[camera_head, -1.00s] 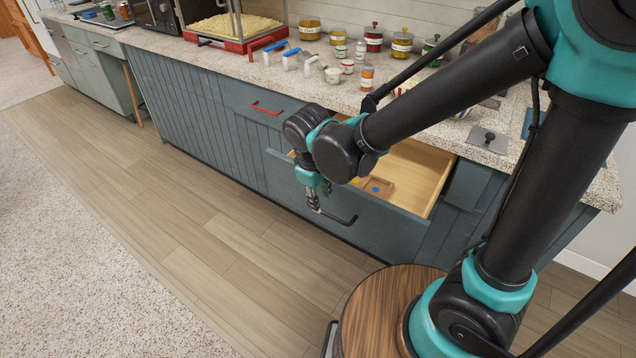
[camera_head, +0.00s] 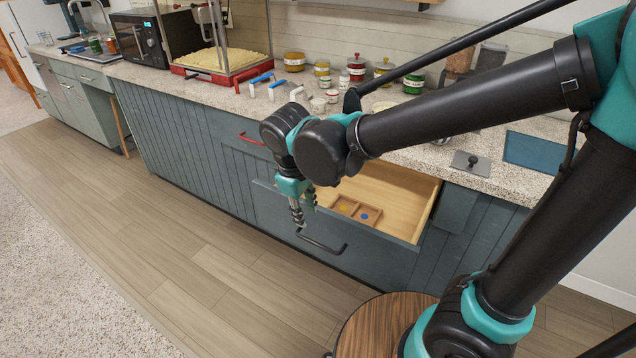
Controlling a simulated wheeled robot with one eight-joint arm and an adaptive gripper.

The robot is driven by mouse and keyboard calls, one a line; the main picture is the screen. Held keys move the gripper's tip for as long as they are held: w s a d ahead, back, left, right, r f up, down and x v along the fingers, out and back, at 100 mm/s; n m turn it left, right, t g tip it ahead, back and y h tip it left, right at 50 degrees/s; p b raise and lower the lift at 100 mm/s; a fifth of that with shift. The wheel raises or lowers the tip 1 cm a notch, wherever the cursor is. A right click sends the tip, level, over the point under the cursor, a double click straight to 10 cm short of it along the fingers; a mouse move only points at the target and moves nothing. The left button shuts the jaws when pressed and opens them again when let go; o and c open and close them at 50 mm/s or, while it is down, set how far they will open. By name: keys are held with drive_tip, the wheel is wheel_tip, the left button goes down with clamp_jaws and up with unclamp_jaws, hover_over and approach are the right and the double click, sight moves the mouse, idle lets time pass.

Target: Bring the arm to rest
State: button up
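My gripper (camera_head: 303,218) points down in front of the open drawer (camera_head: 415,216), just above its dark bar handle (camera_head: 321,243). It looks apart from the handle, though the exact gap is hard to judge. The fingers are small and seen from the side, so I cannot tell whether they are open or shut. My arm reaches in from the right, bent at the wrist over the drawer front. Inside the drawer lies a small wooden tray (camera_head: 356,212) with a yellow and a blue round spot. My arm hides part of the drawer's left side.
The counter (camera_head: 225,98) above holds a popcorn machine (camera_head: 213,60), a microwave (camera_head: 142,38), jars (camera_head: 293,62), a blue mat (camera_head: 535,150) and a grey plate with a knob (camera_head: 471,162). A red handle (camera_head: 251,139) marks the shut drawer at left.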

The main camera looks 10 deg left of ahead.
drive_tip(key=w+d+m, duration=0.1)
drive_tip(key=w+d, duration=0.1)
drive_tip(key=w+d+m, duration=0.1)
drive_tip(key=w+d, duration=0.1)
drive_tip(key=w+d+f+m+y, duration=0.1)
drive_tip(key=w+d, duration=0.1)
drive_tip(key=shift+w+t, duration=0.3)
drive_tip(key=shift+w, duration=0.1)
drive_tip(key=w+d+m+t, duration=0.1)
drive_tip(key=w+d+m, duration=0.25)
drive_tip(key=d, duration=0.55)
drive_tip(key=w+d+m+t, duration=0.2)
drive_tip(key=w+d+m, duration=0.15)
drive_tip(key=d, duration=0.55)
drive_tip(key=w+d+m+t, duration=0.1)
drive_tip(key=w+d+m, duration=0.25)
drive_tip(key=d, duration=0.55)
drive_tip(key=s+f+g, duration=0.2)
drive_tip(key=s+f, duration=0.5)
drive_tip(key=s, duration=0.5)
drive_tip(key=shift+s+d+f, duration=0.3)
drive_tip(key=shift+s+f, duration=0.05)
